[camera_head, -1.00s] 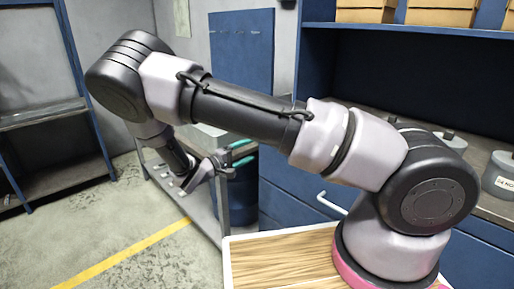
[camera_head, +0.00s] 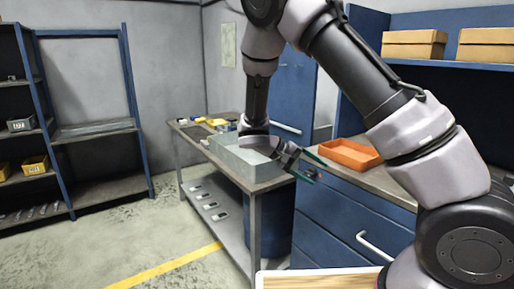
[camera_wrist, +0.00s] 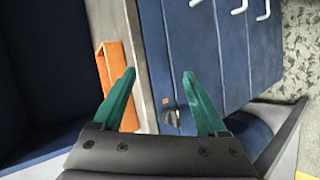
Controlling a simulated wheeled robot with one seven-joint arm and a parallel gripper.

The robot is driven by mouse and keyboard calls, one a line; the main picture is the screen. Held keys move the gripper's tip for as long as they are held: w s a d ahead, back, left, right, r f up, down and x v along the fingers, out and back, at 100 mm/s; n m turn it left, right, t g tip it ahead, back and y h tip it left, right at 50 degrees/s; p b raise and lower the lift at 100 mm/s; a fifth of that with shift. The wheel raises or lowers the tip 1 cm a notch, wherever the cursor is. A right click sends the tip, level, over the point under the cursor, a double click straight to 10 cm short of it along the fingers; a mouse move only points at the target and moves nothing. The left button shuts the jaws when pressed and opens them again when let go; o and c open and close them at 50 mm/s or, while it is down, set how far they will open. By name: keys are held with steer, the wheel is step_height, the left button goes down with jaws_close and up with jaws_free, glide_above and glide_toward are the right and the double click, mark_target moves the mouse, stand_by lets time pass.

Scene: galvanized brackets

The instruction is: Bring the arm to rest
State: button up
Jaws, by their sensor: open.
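My gripper (camera_head: 315,167) is at the end of my raised, bent arm, in the middle of the head view. Its green fingers point right, toward the blue drawer cabinet. In the wrist view my gripper (camera_wrist: 158,80) shows two green fingers spread wide apart with nothing between them. Behind the fingers lie the grey counter edge and the blue drawer fronts. My gripper looks empty. It hangs near the right end of a grey metal bin, and I cannot tell the exact gap.
The grey bin (camera_head: 232,158) stands on a workbench (camera_head: 186,133). An orange tray (camera_head: 350,153) lies on the counter of the blue cabinet (camera_head: 340,213). Blue shelving (camera_head: 128,95) stands at the left. Cardboard boxes (camera_head: 413,46) sit on an upper shelf. The floor at left is clear.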

steer(key=s+d+r+m+t+y, duration=0.2)
steer(key=s+r+y, duration=0.2)
steer(key=r, duration=0.5)
steer(key=s+d+r+m+t+y, duration=0.1)
steer(key=s+r+y, duration=0.3)
steer(key=s+r, duration=0.4)
steer(key=s+d+r+m+t+y, duration=0.2)
steer(key=s+r+y, duration=0.3)
steer(key=r, duration=0.5)
steer(key=shift+s+d+m+t, duration=0.3)
steer(key=shift+s+d+t, duration=0.2)
steer(key=shift+s+d, duration=0.3)
